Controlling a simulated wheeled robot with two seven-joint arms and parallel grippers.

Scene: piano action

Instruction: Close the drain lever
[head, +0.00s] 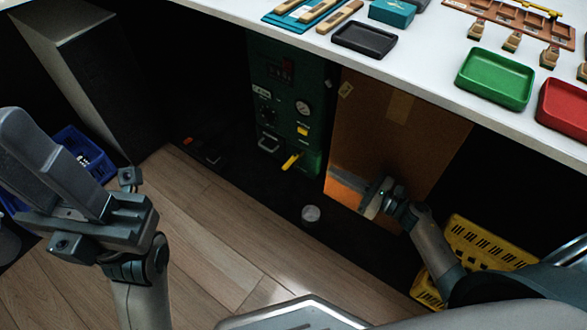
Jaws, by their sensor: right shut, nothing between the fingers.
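A yellow drain lever (290,161) sticks out low on a dark green panel (296,109) under the workbench. It points down and to the left. My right gripper (346,184) is shut and empty. It is low in front of the brown cardboard-like panel, to the right of the lever and apart from it. My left gripper (72,180) is large and near at the left, far from the lever. Its finger opening cannot be made out.
The green panel also carries a round gauge (303,108) and a handle (268,143). A small round cup (311,214) stands on the dark floor mat. A yellow crate (480,245) is at the right, a blue crate (88,151) at the left. The white bench top (430,95) overhangs.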

